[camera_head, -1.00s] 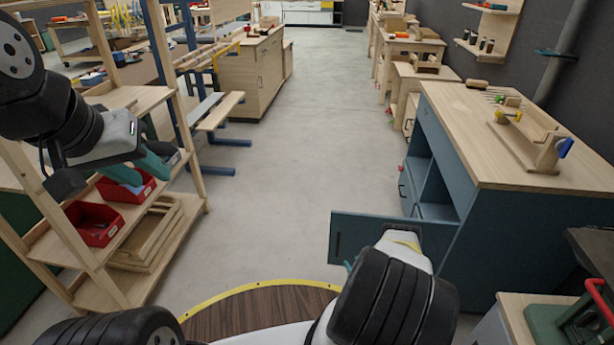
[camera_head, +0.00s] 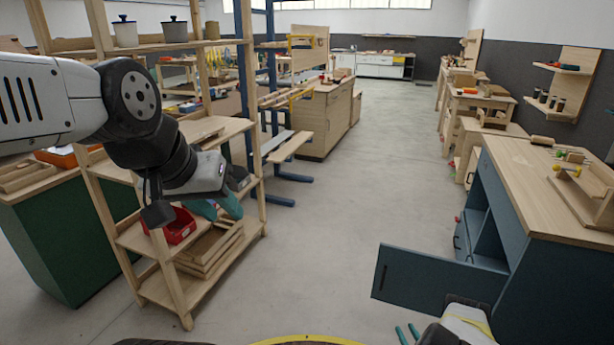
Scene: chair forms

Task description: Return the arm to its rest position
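My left arm reaches in from the left, and my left gripper (camera_head: 217,206) has two teal fingers spread apart with nothing seen between them. It hangs in front of the wooden shelf rack, close by the red bin in the picture. My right gripper (camera_head: 406,331) shows at the bottom edge, below the open blue cabinet door (camera_head: 437,280). Its two teal fingers stand apart and look empty. Most of my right arm is out of view.
The wooden rack (camera_head: 258,130) holds a red bin (camera_head: 178,228), wooden frames and pots. A blue workbench (camera_head: 560,270) stands at right, its door swung out into the aisle. A green cabinet (camera_head: 70,250) is at left. The middle floor (camera_head: 345,190) is clear.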

